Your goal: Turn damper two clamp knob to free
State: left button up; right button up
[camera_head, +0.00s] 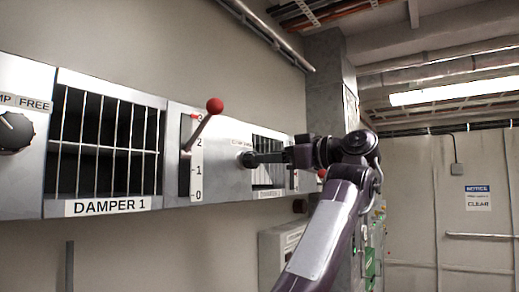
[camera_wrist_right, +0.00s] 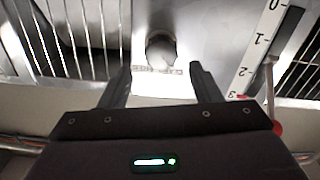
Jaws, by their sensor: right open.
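The dark round damper two clamp knob (camera_head: 245,160) is on the grey panel between the lever scale and the Damper 2 grille. In the right wrist view the knob (camera_wrist_right: 161,50) sits just beyond and between the fingertips, with a small blurred label beside it. My right gripper (camera_head: 258,159) reaches in from the right, close in front of the knob. Its two fingers (camera_wrist_right: 160,78) are apart with nothing held between them. Whether they touch the knob is unclear. The knob's pointer cannot be read. My left gripper is not in view.
A lever with a red ball (camera_head: 215,105) sticks out left of the knob, beside a numbered scale (camera_head: 196,165). The Damper 1 grille (camera_head: 105,145) and another clamp knob (camera_head: 14,133) are farther left. The Damper 2 grille (camera_head: 267,145) is partly hidden behind my right arm.

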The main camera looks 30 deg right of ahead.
aim_at(252, 160)
jog(key=p+x, duration=0.1)
jog(key=x, duration=0.3)
jog(key=shift+w+a+f+p, duration=0.15)
jog(key=shift+w+p, duration=0.1)
jog(key=shift+p, duration=0.05)
jog(key=shift+c, duration=1.1)
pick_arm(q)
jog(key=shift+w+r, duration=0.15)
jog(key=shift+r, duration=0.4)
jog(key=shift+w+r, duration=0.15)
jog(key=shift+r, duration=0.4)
pick_arm(e)
jog(key=c, duration=0.8)
